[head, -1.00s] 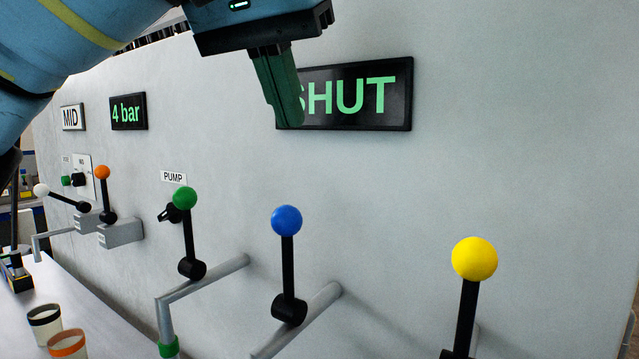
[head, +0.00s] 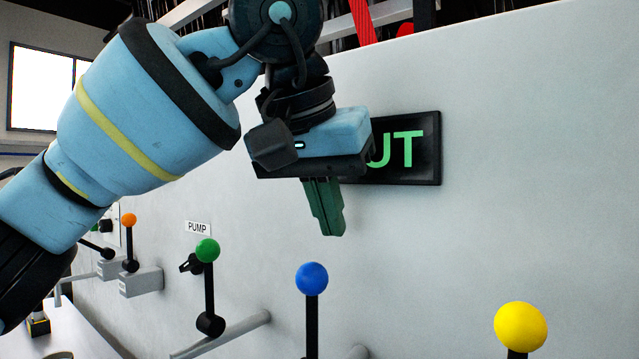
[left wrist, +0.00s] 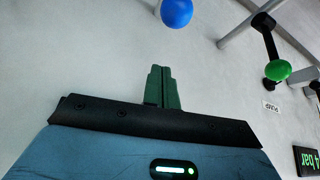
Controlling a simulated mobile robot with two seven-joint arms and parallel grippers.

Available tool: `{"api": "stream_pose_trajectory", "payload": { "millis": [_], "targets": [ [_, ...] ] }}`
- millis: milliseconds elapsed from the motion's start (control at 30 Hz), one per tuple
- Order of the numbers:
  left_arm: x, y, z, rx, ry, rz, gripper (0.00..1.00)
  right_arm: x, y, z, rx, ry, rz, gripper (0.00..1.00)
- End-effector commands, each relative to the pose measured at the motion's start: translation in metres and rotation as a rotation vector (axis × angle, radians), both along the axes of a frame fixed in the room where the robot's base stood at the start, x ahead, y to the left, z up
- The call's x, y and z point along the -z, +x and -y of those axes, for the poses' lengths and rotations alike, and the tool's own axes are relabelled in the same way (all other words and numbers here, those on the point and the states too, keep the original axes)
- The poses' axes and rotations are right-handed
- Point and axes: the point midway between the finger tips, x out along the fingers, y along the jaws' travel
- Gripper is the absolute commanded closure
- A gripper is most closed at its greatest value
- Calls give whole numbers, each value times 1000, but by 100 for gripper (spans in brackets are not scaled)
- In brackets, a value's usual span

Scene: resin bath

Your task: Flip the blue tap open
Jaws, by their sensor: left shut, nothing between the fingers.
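The blue tap is a black lever with a blue ball knob (head: 312,279), standing upright at the lower middle of the head view. Its lower part is cut off by the frame edge. The blue knob also shows in the left wrist view (left wrist: 176,12), just beyond the fingertips and apart from them. My left gripper (head: 329,232) is shut and empty, with its green fingers pointing down above the blue knob. Its fingers are together in the left wrist view (left wrist: 161,70). A black sign (head: 428,150) behind it is partly hidden, showing "UT" in green. My right gripper is not in view.
A green-knobbed lever (head: 208,251) under the PUMP label stands left of the blue one. A yellow-knobbed lever (head: 520,327) stands to the right. An orange-knobbed lever (head: 128,220) is farther left. The grey wall panel (head: 540,180) is bare at right.

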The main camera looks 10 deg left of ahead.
Motion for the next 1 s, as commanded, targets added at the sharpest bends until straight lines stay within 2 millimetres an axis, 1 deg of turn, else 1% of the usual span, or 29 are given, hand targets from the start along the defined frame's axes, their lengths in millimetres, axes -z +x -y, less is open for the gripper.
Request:
{"api": "stream_pose_trajectory", "payload": {
  "millis": [33,133,167,200,300,500,667,1000],
  "targets": [
    [11,6,1,0,1,-4,100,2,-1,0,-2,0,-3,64],
    [27,14,4,1,0,-4,100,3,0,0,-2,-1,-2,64],
    [29,14,4,0,0,-2,100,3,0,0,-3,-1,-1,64],
    [26,6,2,2,0,3,100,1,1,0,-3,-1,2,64],
    [28,-6,0,2,1,4,100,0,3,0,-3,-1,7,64],
    [31,-21,-3,1,0,3,100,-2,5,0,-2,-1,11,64],
    [32,-25,-4,1,0,1,100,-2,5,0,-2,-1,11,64],
    [32,-25,-4,0,-1,3,100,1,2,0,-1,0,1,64]
  ]
}}
